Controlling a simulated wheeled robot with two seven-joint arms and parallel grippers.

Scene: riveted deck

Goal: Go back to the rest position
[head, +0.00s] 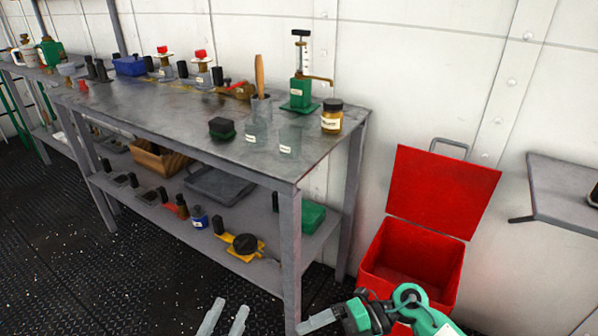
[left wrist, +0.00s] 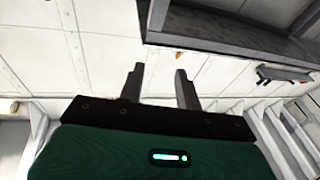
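My left gripper (head: 224,318) shows at the bottom edge of the head view, in front of the workbench. Its two grey fingers stand apart with nothing between them. In the left wrist view the same gripper (left wrist: 160,88) is open and empty, with pale wall panels behind it. My right arm comes in at the bottom, right of the bench leg. Its gripper (head: 318,321) points left, and only one grey finger shows clearly, so its opening cannot be told. No held object is visible there.
A grey metal workbench (head: 172,106) carries jars, tools and a green press (head: 300,90). Its lower shelf holds several items. An open red box (head: 372,262) stands right of the bench, close behind my right arm. A grey wall shelf (head: 565,190) juts out at right. The dark floor at left is clear.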

